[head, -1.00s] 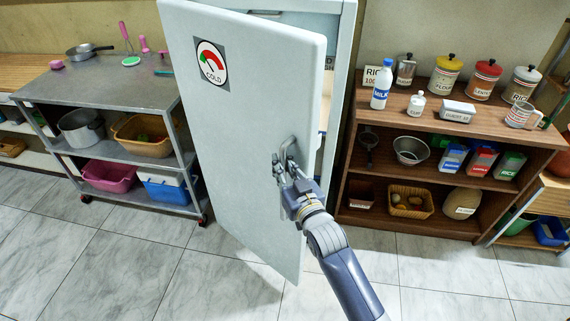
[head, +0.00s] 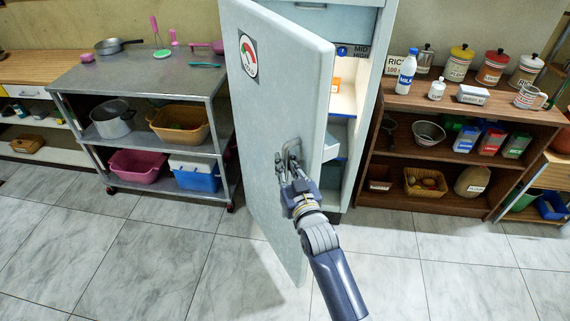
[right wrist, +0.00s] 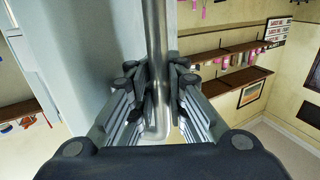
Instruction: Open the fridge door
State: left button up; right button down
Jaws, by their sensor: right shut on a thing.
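The pale blue-grey fridge door (head: 262,130) stands swung partly open in the head view, with a round COLD gauge near its top. The fridge interior (head: 340,110) shows to the right of the door, with shelves and a dial panel. My right gripper (head: 290,172) is shut on the metal door handle (head: 294,150). In the right wrist view, the fingers of my right gripper (right wrist: 155,100) close around the handle's vertical bar (right wrist: 157,50). My left gripper is not in view.
A metal shelf cart (head: 145,82) with pots and baskets stands left of the door. A brown wooden shelf (head: 465,112) with jars and a milk bottle (head: 406,72) stands right of the fridge. The tiled floor (head: 150,260) in front is clear.

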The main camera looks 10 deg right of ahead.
jog(key=shift+s+a+f, duration=0.15)
jog(key=shift+a+f, duration=0.15)
jog(key=shift+f, duration=0.05)
jog(key=c, duration=1.8)
grip_release()
jog(key=shift+c, duration=0.2)
jog(key=s+d, duration=0.1)
jog(key=s, duration=1.1)
jog(key=shift+s+d+r, duration=0.15)
jog(key=shift+d+r, duration=0.15)
jog(key=shift+c, duration=0.6)
